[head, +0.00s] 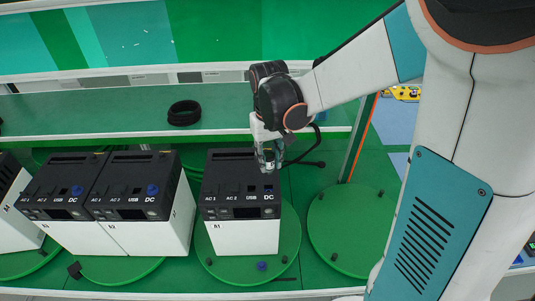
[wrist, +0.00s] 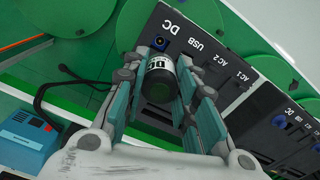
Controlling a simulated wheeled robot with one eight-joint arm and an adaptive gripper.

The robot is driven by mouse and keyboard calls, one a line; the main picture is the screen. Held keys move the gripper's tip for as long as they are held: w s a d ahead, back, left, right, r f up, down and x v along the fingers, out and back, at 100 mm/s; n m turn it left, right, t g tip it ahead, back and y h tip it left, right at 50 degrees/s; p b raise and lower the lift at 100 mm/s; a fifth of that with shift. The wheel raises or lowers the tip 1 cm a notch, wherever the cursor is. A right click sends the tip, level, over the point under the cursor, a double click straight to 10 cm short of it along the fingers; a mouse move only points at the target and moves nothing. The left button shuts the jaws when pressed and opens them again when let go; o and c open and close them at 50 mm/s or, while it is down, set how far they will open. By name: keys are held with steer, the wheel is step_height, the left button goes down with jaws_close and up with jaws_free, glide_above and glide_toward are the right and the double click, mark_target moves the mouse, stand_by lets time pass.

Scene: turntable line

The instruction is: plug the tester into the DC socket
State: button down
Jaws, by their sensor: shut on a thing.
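My gripper (head: 268,160) is shut on a black cylindrical tester (wrist: 160,82) with a white DC marking, held between its two fingers in the wrist view. The power unit (head: 240,236), a white box with a black top, stands under my gripper in the head view. Its DC socket (wrist: 163,43) shows as a blue ring beside the DC lettering, just beyond the tester in the wrist view. The socket also shows at the unit's top right in the head view (head: 269,188). The tester's far end is hidden, so I cannot tell whether it touches the unit.
Similar units with blue caps (head: 152,190) stand to the left on green turntables. A loose blue cap (head: 262,266) lies on the turntable before the unit. A black cable (head: 303,158) is behind my gripper. A blue box (wrist: 25,137) lies at left. The right turntable (head: 345,235) carries no unit.

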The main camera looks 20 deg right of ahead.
mark_target(269, 179)
step_height(269, 179, down, 2)
steer(key=shift+w+f+b, duration=0.15)
steer(key=shift+f+b, duration=0.1)
steer(key=shift+b, duration=0.45)
steer(key=shift+f+b, duration=1.7)
steer(key=shift+f, duration=0.6)
steer(key=shift+f+b, duration=1.3)
steer(key=shift+f, duration=0.05)
steer(key=c, duration=1.2)
jaws_free()
steer(key=shift+r, duration=0.15)
step_height(269, 179, up, 12)
steer(key=shift+f, duration=0.1)
steer(key=s+f+t+b, duration=0.3)
steer(key=s+f+b, duration=0.4)
steer(key=f+b, duration=0.4)
steer(key=s+f+t+b, duration=0.4)
steer(key=s+f+b, duration=0.4)
steer(key=f+b, duration=0.3)
steer(key=shift+b, duration=0.8)
